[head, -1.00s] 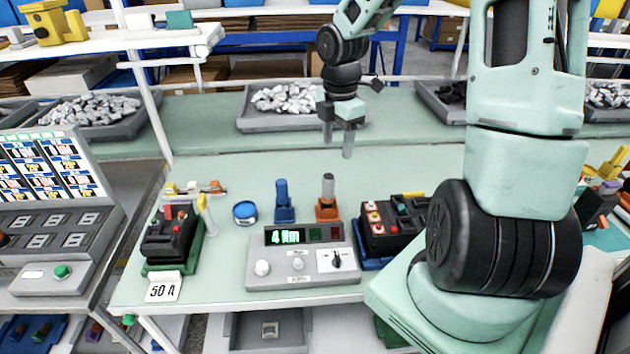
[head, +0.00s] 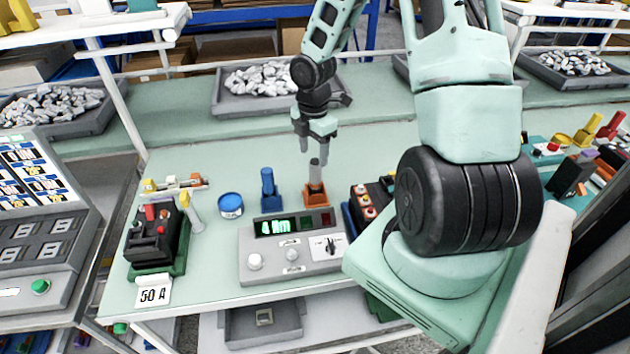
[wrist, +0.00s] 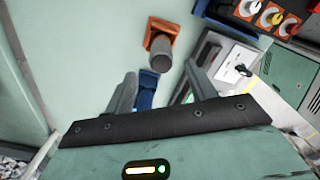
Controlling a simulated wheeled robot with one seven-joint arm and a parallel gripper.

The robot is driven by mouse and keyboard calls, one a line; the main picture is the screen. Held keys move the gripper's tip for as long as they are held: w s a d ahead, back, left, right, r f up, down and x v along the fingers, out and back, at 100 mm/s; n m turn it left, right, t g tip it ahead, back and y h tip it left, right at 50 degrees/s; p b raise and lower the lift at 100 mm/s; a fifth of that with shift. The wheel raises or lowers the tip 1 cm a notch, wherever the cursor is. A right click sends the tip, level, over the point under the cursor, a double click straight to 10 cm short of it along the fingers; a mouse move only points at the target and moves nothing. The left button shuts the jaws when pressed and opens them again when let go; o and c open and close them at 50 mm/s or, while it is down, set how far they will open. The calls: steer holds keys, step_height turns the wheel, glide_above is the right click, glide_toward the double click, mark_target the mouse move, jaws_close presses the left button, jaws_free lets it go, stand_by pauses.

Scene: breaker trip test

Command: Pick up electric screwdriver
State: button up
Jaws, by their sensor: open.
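A grey, upright cylindrical tool (head: 314,172) stands in an orange holder (head: 316,195) behind the grey torque display unit. A blue upright tool (head: 267,177) stands in a blue holder just to its left. I cannot tell for certain which is the electric screwdriver. My gripper (head: 314,148) is open and empty, pointing down near the top of the grey tool. In the wrist view my gripper (wrist: 160,82) is open, with the grey tool (wrist: 159,48) and orange holder (wrist: 165,24) beyond the fingertips, and the blue holder (wrist: 147,90) showing between the fingers.
The display unit (head: 291,250) reads 4 Nm. A breaker in a green fixture (head: 157,238) with a 50 A card stands at left, a blue round tin (head: 230,205) beside it. Another fixture (head: 365,203) is close on the right. Bins of parts (head: 262,82) line the back.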

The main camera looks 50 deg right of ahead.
mark_target(315, 162)
steer(key=shift+s+d+f+p, duration=0.1)
steer(key=shift+f+p, duration=0.1)
steer(key=shift+f, duration=1.5)
steer(key=shift+s+f+p, duration=0.1)
steer(key=shift+f+p, duration=0.05)
steer(key=shift+f, duration=1.55)
steer(key=c, duration=1.2)
steer(key=shift+o, duration=0.2)
steer(key=shift+r, duration=0.1)
